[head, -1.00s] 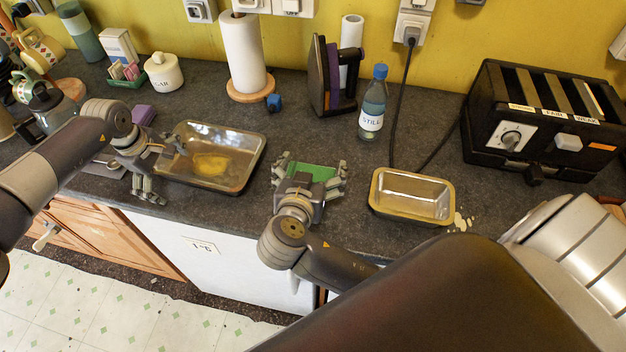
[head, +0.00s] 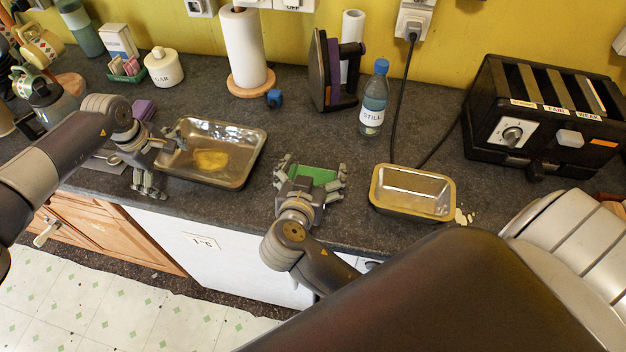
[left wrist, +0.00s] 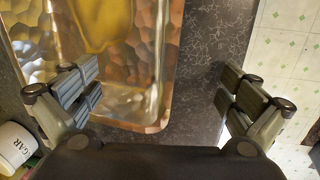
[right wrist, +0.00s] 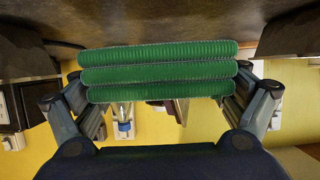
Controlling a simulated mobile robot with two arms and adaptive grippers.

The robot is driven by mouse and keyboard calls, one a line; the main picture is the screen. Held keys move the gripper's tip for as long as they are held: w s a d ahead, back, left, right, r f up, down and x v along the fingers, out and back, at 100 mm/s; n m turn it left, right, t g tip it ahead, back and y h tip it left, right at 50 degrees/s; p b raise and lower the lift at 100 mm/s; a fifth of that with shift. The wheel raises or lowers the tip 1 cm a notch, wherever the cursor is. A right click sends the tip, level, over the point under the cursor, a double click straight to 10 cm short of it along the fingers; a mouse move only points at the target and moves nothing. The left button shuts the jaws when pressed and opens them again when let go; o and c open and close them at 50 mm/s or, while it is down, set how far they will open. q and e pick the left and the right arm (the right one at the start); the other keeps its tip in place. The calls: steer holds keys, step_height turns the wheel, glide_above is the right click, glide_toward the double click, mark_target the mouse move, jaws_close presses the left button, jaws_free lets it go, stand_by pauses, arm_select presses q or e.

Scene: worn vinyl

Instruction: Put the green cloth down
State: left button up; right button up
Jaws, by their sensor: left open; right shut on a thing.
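The green cloth (head: 313,174) is folded in layers and held between the fingers of my right gripper (head: 311,179), near the counter's front edge. In the right wrist view the cloth (right wrist: 158,70) spans the gap between both fingers, with the dark counter surface close beyond it. I cannot tell whether it touches the counter. My left gripper (head: 162,166) is open and empty at the left end of the large metal tray (head: 247,165). In the left wrist view its fingers (left wrist: 158,100) stand wide apart, over the tray's rim and the counter.
A gold-rimmed loaf tin (head: 376,203) stands right of the cloth, with pale spots beside it. A water bottle (head: 373,100), an iron (head: 322,75), a paper towel roll (head: 243,50) and a black toaster (head: 545,120) stand behind. Counter between tray and tin is mostly clear.

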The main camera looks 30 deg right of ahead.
steer(key=shift+f, duration=2.05)
steer(key=o, duration=0.8)
steer(key=shift+f, duration=0.1)
steer(key=shift+r, duration=0.2)
steer(key=v, duration=1.2)
